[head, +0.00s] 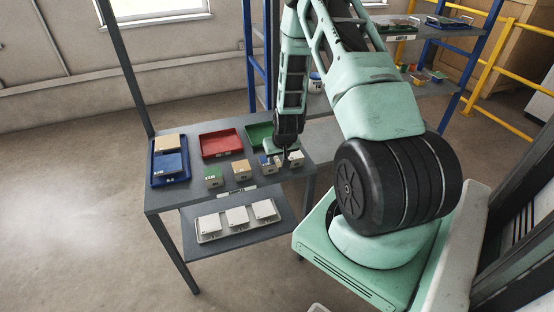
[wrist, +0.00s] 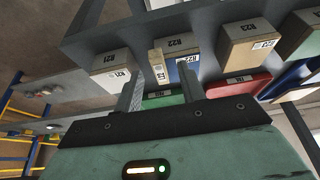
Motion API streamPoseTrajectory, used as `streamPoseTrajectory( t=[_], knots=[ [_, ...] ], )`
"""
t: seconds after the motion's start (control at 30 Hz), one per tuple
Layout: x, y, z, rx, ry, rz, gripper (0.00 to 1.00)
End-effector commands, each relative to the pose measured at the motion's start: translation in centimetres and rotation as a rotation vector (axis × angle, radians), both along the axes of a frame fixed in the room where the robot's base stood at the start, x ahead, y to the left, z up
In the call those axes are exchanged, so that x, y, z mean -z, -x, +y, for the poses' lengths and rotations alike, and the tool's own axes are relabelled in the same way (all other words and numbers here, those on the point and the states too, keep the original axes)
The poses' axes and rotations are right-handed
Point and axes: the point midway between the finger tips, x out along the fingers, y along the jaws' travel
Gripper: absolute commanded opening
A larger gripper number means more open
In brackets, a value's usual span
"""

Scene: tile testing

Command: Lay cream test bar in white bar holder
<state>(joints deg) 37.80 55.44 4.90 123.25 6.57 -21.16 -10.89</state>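The cream test bar (wrist: 158,60) shows in the wrist view as a small pale block at the edge of the blue holder (wrist: 187,68). Whether it rests in that holder or beside it I cannot tell. The white bar holder (wrist: 112,66) is to its left in the wrist view, and in the head view it is the pale block (head: 297,158) at the right end of the row. My gripper (head: 284,157) is low over the table between the blue and white holders. Its fingers are apart, with the bar showing between them and a gap on each side. In the head view the bar is hard to make out.
A yellow holder (head: 242,167) and a green holder (head: 213,177) continue the row leftward. Behind are a red tray (head: 221,143) and a green tray (head: 259,133). A blue tray (head: 171,177) stands at left. A lower shelf holds a tray of white tiles (head: 237,217).

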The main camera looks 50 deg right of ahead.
Motion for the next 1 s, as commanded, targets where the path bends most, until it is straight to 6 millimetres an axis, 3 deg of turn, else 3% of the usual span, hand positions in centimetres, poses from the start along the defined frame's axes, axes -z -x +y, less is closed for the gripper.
streamPoseTrajectory(
  t=[0.33,0.47,0.5,1.0],
  knots=[
    [0.7,-0.2,-0.2,0.000,0.001,-0.001,0.40],
    [0.7,-0.2,-0.1,0.000,0.001,-0.001,0.04],
    [0.7,-0.2,-0.1,0.000,0.001,-0.001,0.00],
    [-0.4,-0.3,-0.2,-0.001,0.003,-0.002,0.00]
  ],
)
